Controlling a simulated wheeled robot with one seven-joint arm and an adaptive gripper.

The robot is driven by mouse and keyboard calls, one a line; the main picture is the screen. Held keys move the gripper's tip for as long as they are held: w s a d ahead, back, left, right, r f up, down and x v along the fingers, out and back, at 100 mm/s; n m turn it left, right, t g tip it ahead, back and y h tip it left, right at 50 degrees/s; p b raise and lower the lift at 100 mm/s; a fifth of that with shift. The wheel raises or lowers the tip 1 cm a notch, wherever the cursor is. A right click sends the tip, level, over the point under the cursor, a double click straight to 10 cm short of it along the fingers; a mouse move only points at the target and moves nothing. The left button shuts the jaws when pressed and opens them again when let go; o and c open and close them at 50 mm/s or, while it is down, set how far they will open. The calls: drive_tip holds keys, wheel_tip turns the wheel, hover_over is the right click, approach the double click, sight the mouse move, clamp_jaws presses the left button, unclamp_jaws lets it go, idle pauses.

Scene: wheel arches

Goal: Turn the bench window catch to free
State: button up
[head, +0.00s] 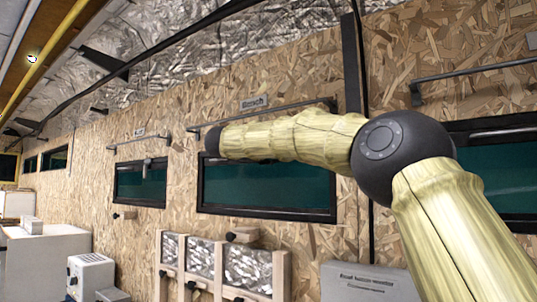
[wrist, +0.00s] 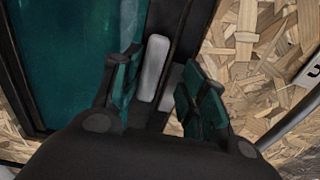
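The bench window (head: 268,188) is a dark-framed teal pane in the chipboard wall, below a sign reading "Bench" (head: 254,102). My gripper (wrist: 158,78) is at the window's upper left in the head view, where its fingers cannot be made out. In the wrist view its two fingers are spread apart. A pale grey catch lever (wrist: 152,68) on the dark window frame (wrist: 180,30) shows between them. The lever looks closer to the left finger; I cannot tell whether they touch. A second pale piece (wrist: 173,88) is partly hidden by the right finger.
A grey rail (head: 270,110) runs above the bench window, near my arm. Another window (head: 140,184) with its own fitting is to the left. Below are a wooden rack with silvery panels (head: 200,258) and a grey box (head: 365,283).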

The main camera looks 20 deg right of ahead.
drive_tip(key=shift+w+d+f, duration=0.25)
drive_tip(key=shift+d+f, duration=0.1)
drive_tip(key=shift+s+a+f, duration=0.1)
drive_tip(key=shift+a, duration=0.05)
drive_tip(key=v, duration=1.2)
